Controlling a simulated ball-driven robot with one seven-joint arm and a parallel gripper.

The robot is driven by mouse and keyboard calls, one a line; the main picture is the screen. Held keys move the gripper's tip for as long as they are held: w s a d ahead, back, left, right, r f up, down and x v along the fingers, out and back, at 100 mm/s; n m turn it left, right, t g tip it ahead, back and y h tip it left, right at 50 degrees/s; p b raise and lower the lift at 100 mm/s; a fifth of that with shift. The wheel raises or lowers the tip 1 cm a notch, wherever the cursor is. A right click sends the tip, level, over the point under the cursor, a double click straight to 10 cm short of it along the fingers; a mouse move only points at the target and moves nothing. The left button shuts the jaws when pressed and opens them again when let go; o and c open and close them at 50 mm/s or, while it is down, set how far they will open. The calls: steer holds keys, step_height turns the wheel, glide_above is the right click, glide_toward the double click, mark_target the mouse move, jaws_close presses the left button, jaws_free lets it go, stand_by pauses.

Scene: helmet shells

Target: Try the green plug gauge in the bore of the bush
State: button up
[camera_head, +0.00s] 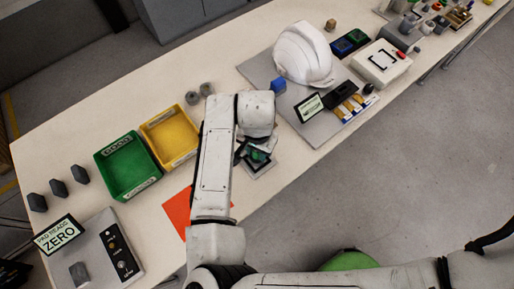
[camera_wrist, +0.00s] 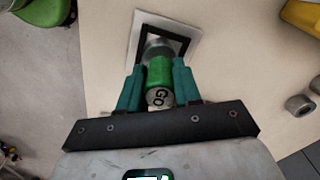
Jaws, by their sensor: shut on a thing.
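The green plug gauge (camera_wrist: 159,74) is between the teal fingers of my gripper (camera_wrist: 158,82) in the wrist view. My gripper is shut on it. Its end face is marked GO and faces the camera. A grey metal cylinder (camera_wrist: 157,45) shows just beyond the green handle, over the black-framed white pad (camera_wrist: 190,27). I cannot tell how much of this metal is the bush and how much is the gauge's own end, or whether the gauge is in the bore. In the head view my arm partly hides the gripper (camera_head: 258,153) and the pad (camera_head: 262,167).
Two grey bushes (camera_head: 192,97) (camera_head: 207,89) stand behind my arm. A yellow bin (camera_head: 171,137) and a green bin (camera_head: 128,166) are to the left. A white helmet shell (camera_head: 303,53) stands on a grey plate to the right. The table's front edge is close to the pad.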

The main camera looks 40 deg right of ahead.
steer(key=shift+r, duration=0.1)
steer(key=shift+r+p, duration=1.8)
steer(key=shift+r, duration=1.1)
